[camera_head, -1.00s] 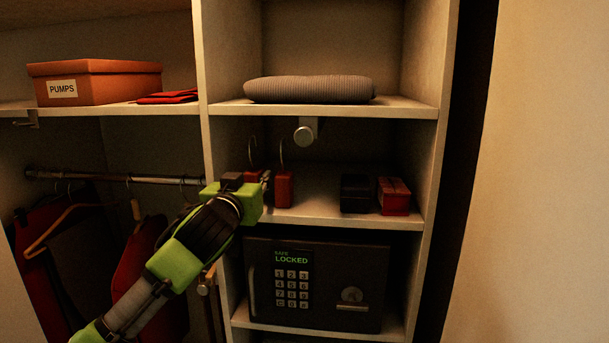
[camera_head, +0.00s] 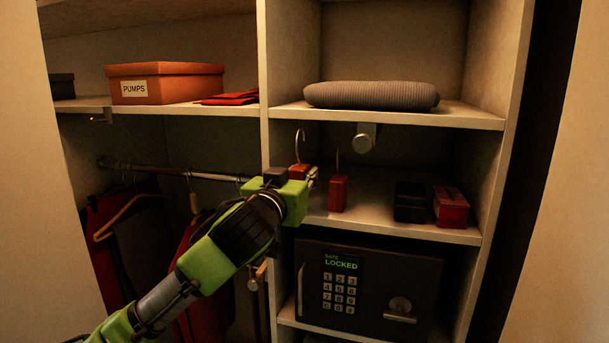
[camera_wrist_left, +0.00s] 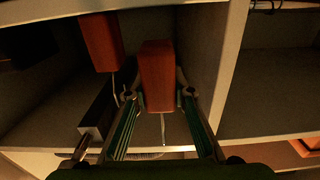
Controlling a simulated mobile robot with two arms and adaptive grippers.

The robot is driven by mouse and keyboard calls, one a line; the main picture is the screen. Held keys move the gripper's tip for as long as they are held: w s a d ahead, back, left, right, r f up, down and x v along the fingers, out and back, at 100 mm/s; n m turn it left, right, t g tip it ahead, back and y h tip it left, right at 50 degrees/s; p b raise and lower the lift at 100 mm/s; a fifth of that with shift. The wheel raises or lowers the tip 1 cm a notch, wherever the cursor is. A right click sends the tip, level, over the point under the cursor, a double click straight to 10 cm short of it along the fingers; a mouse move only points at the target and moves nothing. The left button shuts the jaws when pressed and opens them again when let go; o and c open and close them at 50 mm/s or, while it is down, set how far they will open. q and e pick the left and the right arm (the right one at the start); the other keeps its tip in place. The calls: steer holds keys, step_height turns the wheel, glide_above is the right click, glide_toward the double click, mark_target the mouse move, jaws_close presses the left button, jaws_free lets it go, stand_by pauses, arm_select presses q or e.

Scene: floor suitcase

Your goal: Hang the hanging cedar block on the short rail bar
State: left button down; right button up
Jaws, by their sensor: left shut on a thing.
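My left gripper (camera_head: 312,180) is shut on a reddish-brown cedar block (camera_head: 300,170) with a thin wire hook pointing up. In the left wrist view, which looks upside down, the block (camera_wrist_left: 157,75) sits between the two fingers (camera_wrist_left: 160,97). The gripper partly hides it in the head view. A second, similar hooked block (camera_head: 338,193) stands on the shelf just to its right. The short rail bar (camera_head: 363,143) juts out under the shelf above, seen end-on, right of and above the held block. The bar also shows in the wrist view (camera_wrist_left: 88,138). My right gripper is not in view.
A black box (camera_head: 410,202) and a red box (camera_head: 451,207) stand at the right of the same shelf (camera_head: 395,228). A grey folded textile (camera_head: 372,95) lies above, and a safe (camera_head: 370,290) sits below. A vertical divider (camera_head: 265,130) separates the hanging clothes at left.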

arm_select(q)
steer(key=shift+v, duration=2.55)
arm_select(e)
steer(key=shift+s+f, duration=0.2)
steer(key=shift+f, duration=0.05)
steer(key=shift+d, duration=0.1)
